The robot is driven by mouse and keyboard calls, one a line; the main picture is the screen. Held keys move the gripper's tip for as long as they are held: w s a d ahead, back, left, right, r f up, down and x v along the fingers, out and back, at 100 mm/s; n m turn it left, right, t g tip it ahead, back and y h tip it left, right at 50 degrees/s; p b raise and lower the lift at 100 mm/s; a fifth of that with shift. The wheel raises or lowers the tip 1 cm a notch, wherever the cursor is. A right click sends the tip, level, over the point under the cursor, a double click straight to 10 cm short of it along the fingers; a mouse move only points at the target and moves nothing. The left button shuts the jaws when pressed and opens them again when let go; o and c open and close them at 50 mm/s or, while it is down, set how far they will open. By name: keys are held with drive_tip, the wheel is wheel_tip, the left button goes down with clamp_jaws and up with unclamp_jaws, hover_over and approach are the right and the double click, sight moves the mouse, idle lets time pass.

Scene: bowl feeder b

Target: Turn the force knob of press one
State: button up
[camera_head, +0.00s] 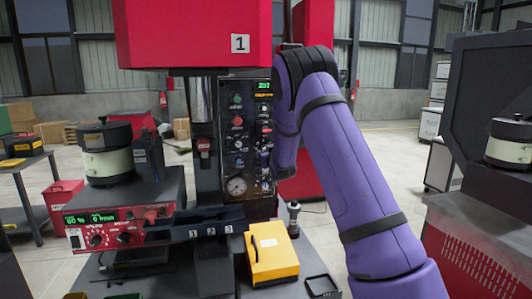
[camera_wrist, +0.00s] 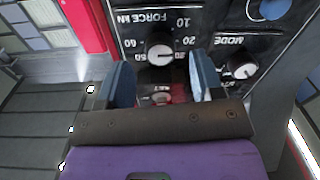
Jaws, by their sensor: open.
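Press one has a red head (camera_head: 195,25) marked 1 and a dark control panel (camera_head: 237,135) with coloured buttons, a gauge and a small green display. In the wrist view the force knob (camera_wrist: 160,52) is a white-grey knob on a black panel, with an upside-down FORCE kN label and a number scale around it. My gripper (camera_wrist: 159,68) is open, with one blue finger on each side of the knob's near edge. I cannot tell whether either finger touches it. In the head view my purple arm hides the gripper and the force knob.
A MODE knob (camera_wrist: 240,68) sits close to the right finger. A yellow box (camera_head: 272,254) stands on the table below the panel. A red feeder controller (camera_head: 120,215) with a round bowl (camera_head: 107,152) stands left of the press. Another dark machine (camera_head: 485,110) is at the right.

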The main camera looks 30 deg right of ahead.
drive_tip(key=shift+x, duration=1.25)
drive_tip(key=shift+c, duration=0.4)
drive_tip(key=c, duration=0.9)
drive_tip(key=shift+o, duration=0.2)
drive_tip(key=shift+n, duration=4.3)
